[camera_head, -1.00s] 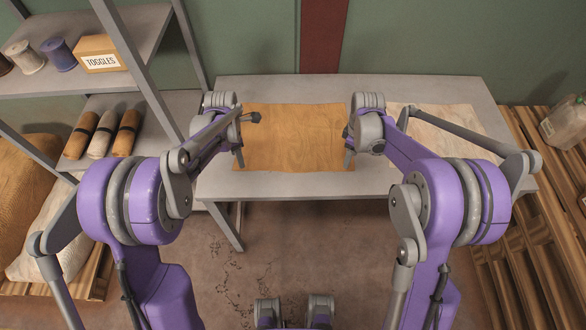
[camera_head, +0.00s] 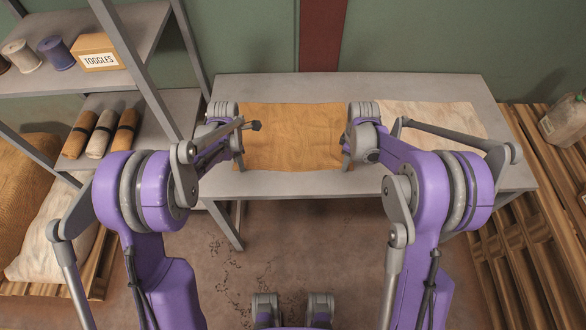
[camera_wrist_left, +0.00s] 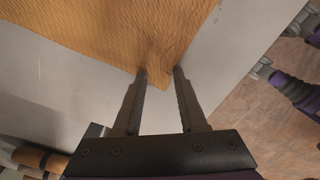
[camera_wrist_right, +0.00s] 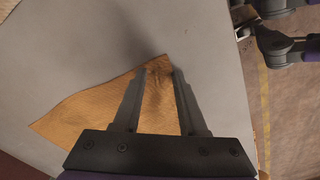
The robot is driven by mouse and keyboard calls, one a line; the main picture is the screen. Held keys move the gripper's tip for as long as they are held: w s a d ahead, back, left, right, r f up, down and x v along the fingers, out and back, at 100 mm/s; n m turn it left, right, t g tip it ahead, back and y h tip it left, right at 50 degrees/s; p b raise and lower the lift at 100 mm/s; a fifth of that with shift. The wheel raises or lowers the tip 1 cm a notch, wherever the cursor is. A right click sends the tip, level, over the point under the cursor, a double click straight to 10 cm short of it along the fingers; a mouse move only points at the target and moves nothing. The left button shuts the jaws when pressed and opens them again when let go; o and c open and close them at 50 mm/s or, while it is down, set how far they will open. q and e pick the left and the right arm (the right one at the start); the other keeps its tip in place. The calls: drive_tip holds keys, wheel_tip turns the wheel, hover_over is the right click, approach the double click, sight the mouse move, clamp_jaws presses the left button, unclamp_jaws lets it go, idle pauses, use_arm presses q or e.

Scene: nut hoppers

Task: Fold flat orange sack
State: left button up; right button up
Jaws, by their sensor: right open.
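The orange sack (camera_head: 293,135) lies flat and unfolded on the grey table. My left gripper (camera_head: 240,160) is at its near left corner. In the left wrist view the fingers (camera_wrist_left: 160,76) stand apart, with the corner of the sack (camera_wrist_left: 115,35) between and just beyond the tips. My right gripper (camera_head: 347,158) is at the near right corner. In the right wrist view its fingers (camera_wrist_right: 160,72) are apart, with a corner of the sack (camera_wrist_right: 95,105) between them. Whether the fingertips touch the cloth cannot be told.
A pale sack (camera_head: 440,117) lies flat on the table (camera_head: 270,186) to the right, partly behind my right arm. A shelf at left holds spools (camera_head: 57,53), a toggles box (camera_head: 98,53) and rolled sacks (camera_head: 103,133). Wooden pallets (camera_head: 535,215) stand at right.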

use_arm(q)
clamp_jaws()
use_arm(e)
clamp_jaws()
